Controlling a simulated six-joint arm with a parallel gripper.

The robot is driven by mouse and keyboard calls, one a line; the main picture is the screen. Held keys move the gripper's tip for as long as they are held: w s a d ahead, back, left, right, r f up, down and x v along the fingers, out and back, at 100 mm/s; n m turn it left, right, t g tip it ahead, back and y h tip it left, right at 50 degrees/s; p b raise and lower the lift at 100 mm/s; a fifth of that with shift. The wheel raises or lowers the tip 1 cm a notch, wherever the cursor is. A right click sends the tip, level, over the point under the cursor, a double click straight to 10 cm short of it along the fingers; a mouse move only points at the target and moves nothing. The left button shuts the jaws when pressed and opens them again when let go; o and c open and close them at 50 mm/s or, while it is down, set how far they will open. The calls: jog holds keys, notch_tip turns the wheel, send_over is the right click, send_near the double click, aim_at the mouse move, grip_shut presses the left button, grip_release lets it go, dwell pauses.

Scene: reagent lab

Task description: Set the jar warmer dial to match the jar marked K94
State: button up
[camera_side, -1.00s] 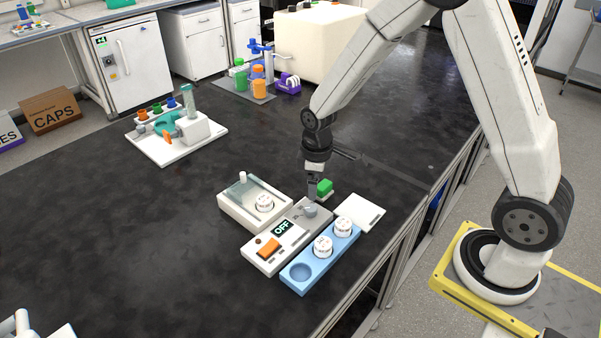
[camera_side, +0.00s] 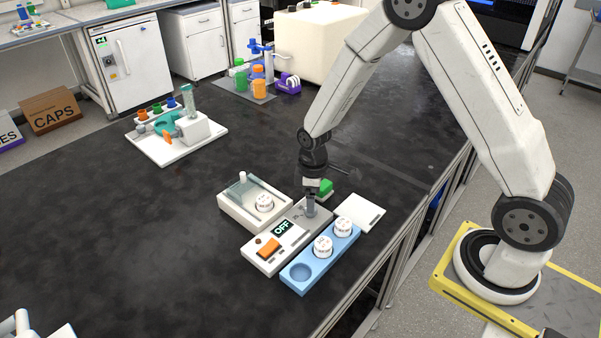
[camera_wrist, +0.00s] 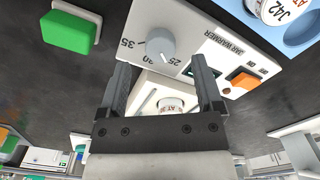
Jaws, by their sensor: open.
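The jar warmer (camera_side: 262,254) is a white and grey box with an orange switch and a display reading OFF. Its grey round dial (camera_wrist: 160,46) shows in the wrist view beside the numbers 35, 30 and 25. A pale line on the knob points near 25. My gripper (camera_wrist: 161,62) is open, its fingers apart on either side of the dial; I cannot tell if they touch it. One jar (camera_side: 265,202) sits in the pale open-topped box. Two jars (camera_side: 344,227) (camera_side: 323,246) sit in the blue rack; one reads J42 in the wrist view (camera_wrist: 282,10). No K94 label is legible.
The blue rack (camera_side: 320,268) has one empty well at its near end. A green block (camera_side: 325,187) is close behind my gripper. A white plate (camera_side: 366,213) lies to the right. The dark table is clear to the left and front.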

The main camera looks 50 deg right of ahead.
jog(key=shift+f, duration=1.8)
grip_shut()
